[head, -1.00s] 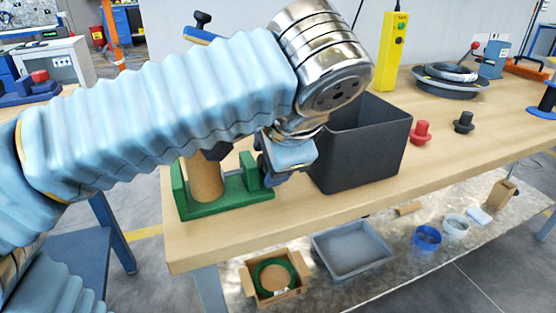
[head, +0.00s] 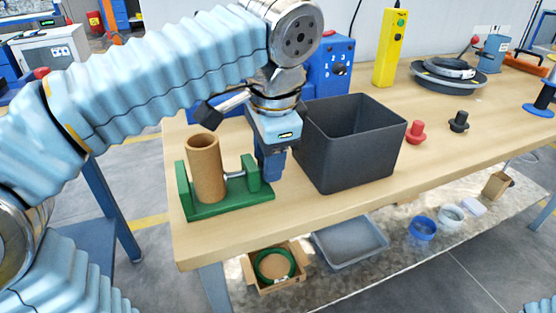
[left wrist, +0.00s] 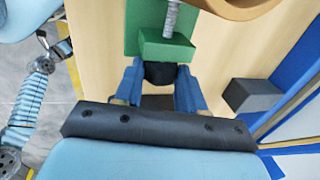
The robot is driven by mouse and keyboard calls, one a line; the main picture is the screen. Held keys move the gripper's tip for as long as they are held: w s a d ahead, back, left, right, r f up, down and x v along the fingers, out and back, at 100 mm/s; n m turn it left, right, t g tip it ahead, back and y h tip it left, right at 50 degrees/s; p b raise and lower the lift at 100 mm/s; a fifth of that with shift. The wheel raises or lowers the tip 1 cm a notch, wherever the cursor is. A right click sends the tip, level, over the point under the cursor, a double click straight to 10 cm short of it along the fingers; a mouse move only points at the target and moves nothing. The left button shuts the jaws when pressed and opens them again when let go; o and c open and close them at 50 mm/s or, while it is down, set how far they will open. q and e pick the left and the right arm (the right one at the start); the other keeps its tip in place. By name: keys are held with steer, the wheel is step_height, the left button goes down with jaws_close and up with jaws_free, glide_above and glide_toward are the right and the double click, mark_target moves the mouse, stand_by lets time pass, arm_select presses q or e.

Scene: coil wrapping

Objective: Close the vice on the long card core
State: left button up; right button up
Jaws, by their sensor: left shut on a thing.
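The green vice (head: 236,202) stands near the table's front left edge. The long card core (head: 206,170), a brown open tube, stands upright in it, between the left jaw and the screw (head: 236,175) that comes through the right block. The screw tip is at the core's side; I cannot tell whether they touch. My left gripper (head: 270,170) points down at the vice's right end. In the left wrist view, its blue fingers (left wrist: 160,88) are shut on a black knob (left wrist: 159,72) beside the green block. My right gripper is out of view.
A dark open bin (head: 350,150) stands close to the right of my left gripper. A blue box with dials (head: 330,65) is behind. A red knob (head: 415,133) and a black knob (head: 459,122) lie farther right. The table's front edge is close to the vice.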

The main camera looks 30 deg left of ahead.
arm_select(q)
steer(key=shift+w+a+g+h, duration=0.2)
steer(key=shift+a+g+h, duration=0.05)
steer(key=shift+g+h, duration=0.75)
steer(key=h, duration=0.1)
steer(key=g+h, duration=0.1)
steer(key=g, duration=0.1)
steer(key=shift+w+a+f+h, duration=0.1)
steer(key=shift+w+a+h, duration=0.2)
steer(key=shift+h, duration=0.1)
steer(key=o, duration=0.6)
steer(key=shift+s+d+t+y+b, duration=0.3)
steer(key=shift+t+y+b, duration=0.25)
steer(key=shift+t+y, duration=0.55)
steer(key=shift+y, duration=0.2)
